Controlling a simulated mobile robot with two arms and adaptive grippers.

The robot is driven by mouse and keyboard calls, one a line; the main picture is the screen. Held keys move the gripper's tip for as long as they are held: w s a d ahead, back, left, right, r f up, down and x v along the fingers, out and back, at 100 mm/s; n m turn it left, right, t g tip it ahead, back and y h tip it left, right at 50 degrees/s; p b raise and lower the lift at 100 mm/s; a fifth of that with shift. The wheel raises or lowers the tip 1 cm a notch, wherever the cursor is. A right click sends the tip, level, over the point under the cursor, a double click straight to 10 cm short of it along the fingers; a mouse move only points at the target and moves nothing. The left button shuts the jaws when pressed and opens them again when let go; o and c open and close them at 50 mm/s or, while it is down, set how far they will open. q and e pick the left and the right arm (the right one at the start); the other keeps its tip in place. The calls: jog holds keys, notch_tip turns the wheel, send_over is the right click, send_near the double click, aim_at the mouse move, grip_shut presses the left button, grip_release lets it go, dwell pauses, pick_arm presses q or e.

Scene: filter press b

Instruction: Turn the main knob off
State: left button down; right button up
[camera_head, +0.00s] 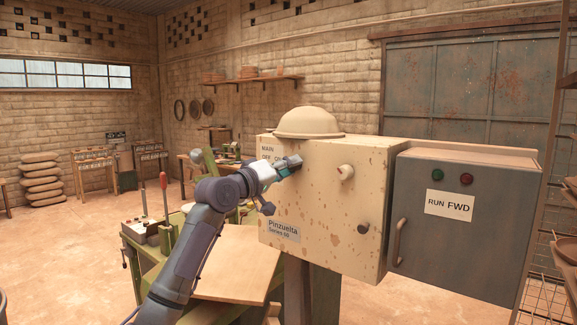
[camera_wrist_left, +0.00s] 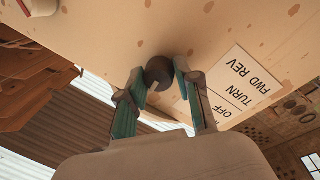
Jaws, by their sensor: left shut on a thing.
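A cream, rust-spotted control box (camera_head: 325,205) stands on a post, with a sign (camera_head: 266,152) reading MAIN and OFF at its upper left. My left gripper (camera_head: 289,164) is at the box's front face beside that sign. In the left wrist view, its two teal-padded fingers are shut on a round dark knob (camera_wrist_left: 159,69), one finger on each side. The head view hides this knob behind the gripper. A white label (camera_wrist_left: 238,84) with FWD REV and TURN OFF shows near it, upside down. My right gripper is not in view.
A pale knob (camera_head: 346,172) and a lower dark knob (camera_head: 363,228) stick out of the same face. A grey cabinet (camera_head: 465,215) with green and red buttons adjoins on the right. A hard hat (camera_head: 308,122) rests on top. Green machinery stands left and below.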

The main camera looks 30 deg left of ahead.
pick_arm(q)
jog(key=n+y+p, duration=0.1)
jog(key=n+p, duration=0.1)
jog(key=n, duration=0.2)
jog(key=n+y+p, duration=0.1)
jog(key=n+p, duration=0.1)
jog(key=n, duration=0.3)
jog(key=shift+d+t, duration=0.15)
jog(key=shift+t, duration=0.15)
jog(key=shift+n, duration=0.3)
jog(key=shift+f, duration=0.1)
jog(key=c, duration=0.8)
grip_release()
